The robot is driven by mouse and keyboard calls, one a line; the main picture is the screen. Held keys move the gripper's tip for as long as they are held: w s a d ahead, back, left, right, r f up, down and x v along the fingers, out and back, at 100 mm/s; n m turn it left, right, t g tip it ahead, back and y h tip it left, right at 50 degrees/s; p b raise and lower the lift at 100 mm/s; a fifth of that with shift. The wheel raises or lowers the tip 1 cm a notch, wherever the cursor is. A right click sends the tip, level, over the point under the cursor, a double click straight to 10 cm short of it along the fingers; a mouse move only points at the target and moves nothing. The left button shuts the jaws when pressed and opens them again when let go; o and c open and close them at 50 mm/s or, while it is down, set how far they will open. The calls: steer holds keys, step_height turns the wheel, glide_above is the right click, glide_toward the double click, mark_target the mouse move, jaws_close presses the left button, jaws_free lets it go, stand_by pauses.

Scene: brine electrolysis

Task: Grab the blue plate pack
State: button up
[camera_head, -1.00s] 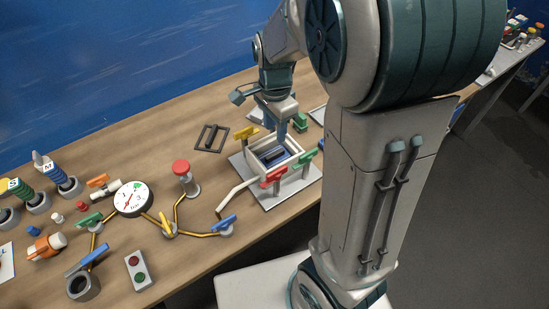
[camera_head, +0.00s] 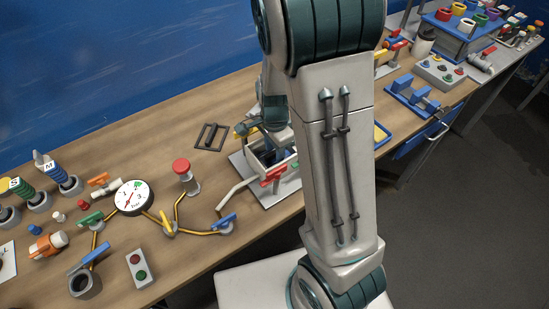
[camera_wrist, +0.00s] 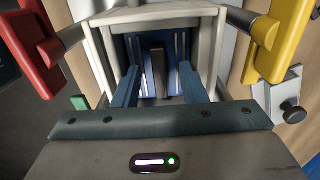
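The white open-topped cell box (camera_head: 255,168) stands on a grey base plate on the bench, partly hidden by my arm. In the wrist view its pale rim (camera_wrist: 150,16) frames the blue plate pack (camera_wrist: 171,75), which shows upright blue strips around a dark middle. A dark blue patch of its inside shows in the head view. My gripper (camera_wrist: 160,68) points into the box from above, with its two blue fingers apart and the pack between and beyond them. I cannot tell whether the fingers touch it. In the head view my arm mostly hides the gripper.
Red (camera_wrist: 36,50) and yellow (camera_wrist: 278,40) valve handles stand close on either side of the box. A dark rectangular frame (camera_head: 210,136) lies behind it. A gauge (camera_head: 134,197), a red button (camera_head: 181,168) and pipes are to the left. Bare bench lies at the back left.

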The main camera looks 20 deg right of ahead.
jaws_close()
steer(key=shift+r, duration=0.1)
